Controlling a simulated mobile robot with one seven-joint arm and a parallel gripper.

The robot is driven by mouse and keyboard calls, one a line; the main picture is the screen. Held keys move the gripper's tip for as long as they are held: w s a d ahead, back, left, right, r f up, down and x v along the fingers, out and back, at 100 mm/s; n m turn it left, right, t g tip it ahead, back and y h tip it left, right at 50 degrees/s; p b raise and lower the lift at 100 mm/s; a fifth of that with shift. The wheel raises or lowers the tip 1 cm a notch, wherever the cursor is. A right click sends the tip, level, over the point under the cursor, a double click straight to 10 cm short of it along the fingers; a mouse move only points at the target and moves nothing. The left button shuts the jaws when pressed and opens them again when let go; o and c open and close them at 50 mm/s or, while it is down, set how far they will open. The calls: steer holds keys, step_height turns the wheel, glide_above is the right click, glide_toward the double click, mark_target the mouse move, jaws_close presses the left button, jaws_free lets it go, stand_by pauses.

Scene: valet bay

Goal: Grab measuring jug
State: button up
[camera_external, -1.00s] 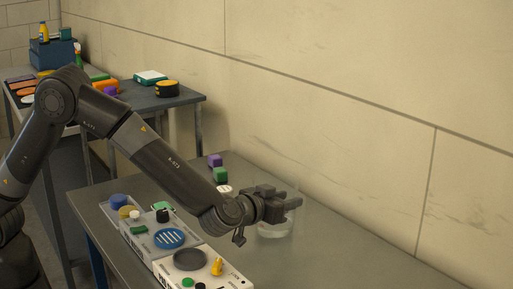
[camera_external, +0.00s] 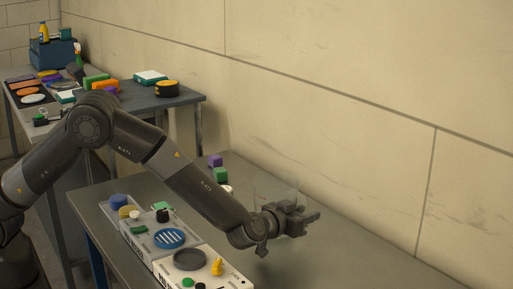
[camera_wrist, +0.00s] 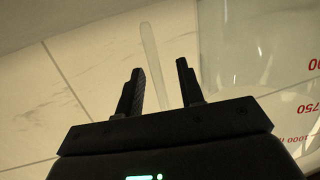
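The measuring jug (camera_external: 275,186) is clear and hard to make out in the external view, standing at the metal table behind my gripper (camera_external: 310,214), which hides its lower part. In the wrist view the jug's wall (camera_wrist: 245,50) fills the right side, with red markings such as 750 and 1000. A pale translucent upright strip, which looks like the jug's handle (camera_wrist: 149,50), shows between the two fingers of my gripper (camera_wrist: 161,66). The fingers are apart, with visible gaps on both sides of the strip. I cannot tell how deep the strip lies between them.
Pale trays with a blue disc (camera_external: 169,238), a dark grey disc (camera_external: 190,259) and a yellow piece (camera_external: 217,266) stand left of my gripper. The right of the table (camera_external: 370,262) is clear. A wall runs behind.

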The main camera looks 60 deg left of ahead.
steer(key=shift+c, duration=0.5)
jaws_close()
steer(key=shift+r, duration=0.2)
